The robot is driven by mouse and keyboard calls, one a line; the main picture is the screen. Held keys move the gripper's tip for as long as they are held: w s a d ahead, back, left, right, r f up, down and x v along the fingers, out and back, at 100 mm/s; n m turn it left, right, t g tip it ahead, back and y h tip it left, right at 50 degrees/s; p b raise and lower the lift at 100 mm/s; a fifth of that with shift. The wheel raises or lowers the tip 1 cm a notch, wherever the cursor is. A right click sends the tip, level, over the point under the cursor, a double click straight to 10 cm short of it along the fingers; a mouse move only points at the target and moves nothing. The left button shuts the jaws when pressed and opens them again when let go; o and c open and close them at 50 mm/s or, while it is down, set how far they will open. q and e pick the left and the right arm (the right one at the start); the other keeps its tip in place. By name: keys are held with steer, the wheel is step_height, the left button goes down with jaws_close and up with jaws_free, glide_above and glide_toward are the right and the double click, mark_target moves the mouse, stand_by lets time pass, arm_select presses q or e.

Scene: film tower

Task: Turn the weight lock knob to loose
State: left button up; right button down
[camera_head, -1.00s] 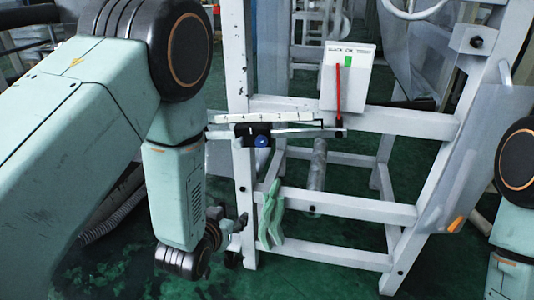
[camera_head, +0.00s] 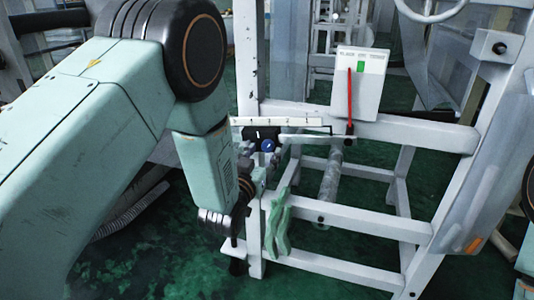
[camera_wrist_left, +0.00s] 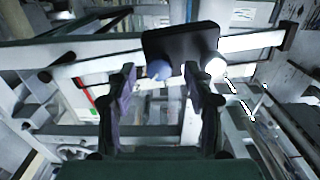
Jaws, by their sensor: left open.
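The round blue weight lock knob (camera_head: 267,145) sits on the black sliding weight (camera_head: 250,134) on the white scale beam (camera_head: 290,122). In the left wrist view the knob (camera_wrist_left: 158,69) shows below the black weight (camera_wrist_left: 182,44), between the finger tips. My left gripper (camera_wrist_left: 160,82) is open, with one dark finger on each side of the knob's line of sight. I cannot tell whether the fingers touch it. In the head view the left gripper (camera_head: 254,176) is partly hidden by my forearm, below the knob. My right gripper is out of view.
A white panel with a green mark (camera_head: 357,84) and a red pointer (camera_head: 350,95) stands right of the beam. White frame bars (camera_head: 370,215) surround the area. A green glove-like item (camera_head: 279,222) hangs on the frame. A clear sheet (camera_head: 480,180) is at the right.

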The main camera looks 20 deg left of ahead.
arm_select(q)
steer(key=shift+w, duration=1.1)
steer(key=shift+d, duration=0.1)
steer(key=shift+s, duration=0.1)
steer(key=shift+c, duration=1.2)
jaws_close()
